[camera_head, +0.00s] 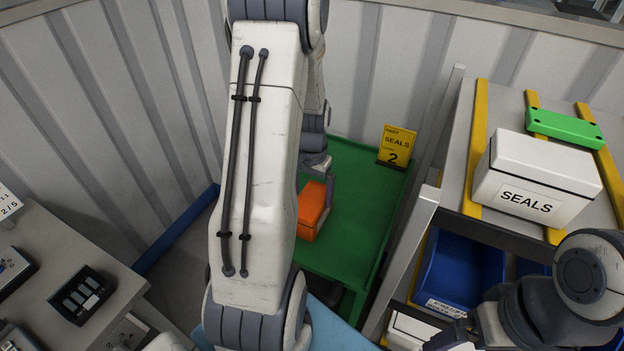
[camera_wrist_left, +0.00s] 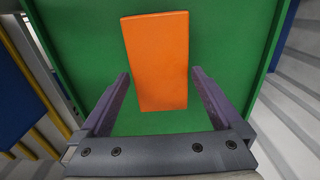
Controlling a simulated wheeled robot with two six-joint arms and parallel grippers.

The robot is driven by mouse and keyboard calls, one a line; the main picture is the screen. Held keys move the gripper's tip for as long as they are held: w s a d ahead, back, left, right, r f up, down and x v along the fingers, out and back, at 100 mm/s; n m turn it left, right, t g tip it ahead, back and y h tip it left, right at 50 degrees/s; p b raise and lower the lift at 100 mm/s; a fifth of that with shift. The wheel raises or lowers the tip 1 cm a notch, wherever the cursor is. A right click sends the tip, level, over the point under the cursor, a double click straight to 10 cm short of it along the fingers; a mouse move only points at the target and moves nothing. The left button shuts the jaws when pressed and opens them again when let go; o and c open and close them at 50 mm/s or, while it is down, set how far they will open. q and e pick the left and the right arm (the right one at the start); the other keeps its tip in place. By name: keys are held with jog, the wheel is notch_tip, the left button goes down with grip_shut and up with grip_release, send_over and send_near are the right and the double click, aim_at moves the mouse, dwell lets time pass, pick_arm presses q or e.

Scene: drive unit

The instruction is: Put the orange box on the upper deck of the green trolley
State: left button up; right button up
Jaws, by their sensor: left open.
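The orange box (camera_head: 311,212) rests on the green deck of the trolley (camera_head: 362,203), partly hidden behind my left arm in the head view. In the left wrist view the orange box (camera_wrist_left: 158,50) lies on the green deck (camera_wrist_left: 85,45), its near end between the two fingers. My left gripper (camera_wrist_left: 159,73) is open, with a gap on each side of the box. In the head view my left gripper (camera_head: 322,178) is just above the box, mostly hidden by the arm. My right arm shows at the lower right; its jaws cannot be made out.
To the right, a rack holds a white SEALS box (camera_head: 537,178), a green block (camera_head: 565,127) and blue bins (camera_head: 461,268). A grey bench (camera_head: 60,262) with devices is at left; a corrugated wall closes the back.

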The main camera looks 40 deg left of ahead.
aim_at(312, 198)
pick_arm(q)
notch_tip(312, 198, up, 6)
jog(key=shift+r, duration=0.1)
dwell(0.4)
notch_tip(312, 198, down, 13)
jog(key=shift+f, duration=0.1)
jog(key=shift+r, duration=1.85)
